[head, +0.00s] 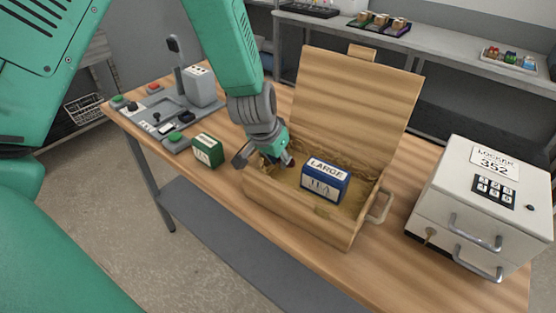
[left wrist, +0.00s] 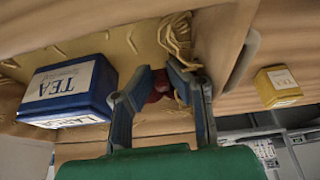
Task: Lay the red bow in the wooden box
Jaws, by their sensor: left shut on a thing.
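The wooden box (head: 296,208) stands on the table with its lid (head: 355,95) raised. My left gripper (head: 266,158) is over the left part of the box, at the level of its opening. In the left wrist view its fingers (left wrist: 162,88) are closed around a small dark red thing (left wrist: 158,84), which looks like the red bow, mostly hidden by the fingers. My right gripper is not in view.
Crinkled straw-coloured filling (left wrist: 176,38) lies in the wooden box. A green tea box (head: 208,150) stands left of it. A yellow tea box (left wrist: 278,87) shows in the left wrist view. A white locker (head: 480,207) stands right, a grey device (head: 190,100) at the back left.

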